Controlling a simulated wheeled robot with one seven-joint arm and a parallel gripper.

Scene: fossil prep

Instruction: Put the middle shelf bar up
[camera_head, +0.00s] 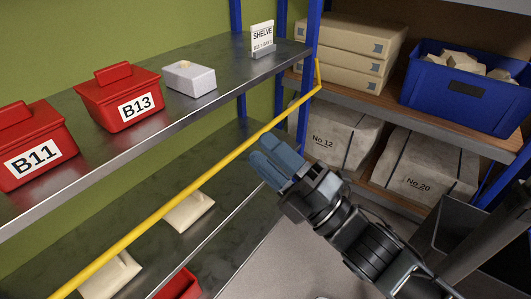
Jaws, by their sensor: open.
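The yellow shelf bar (190,187) runs diagonally in front of the metal shelving, from the lower left to the blue post at the upper right. Its right end meets a short upright yellow piece (318,75) by that post. In the picture the bar crosses below the front edge of the upper shelf (230,92). Its left end is out of view. My gripper (264,160), with blue-grey fingers, is just below and right of the bar's right half. It is open and appears empty. Whether a finger touches the bar is unclear.
Red boxes B11 (33,150) and B13 (119,97), a pale block (188,79) and a sign (262,38) stand on the upper shelf. Pale pieces (189,212) lie on the lower shelf. Right shelving holds a blue crate (460,105) and wrapped blocks (340,137).

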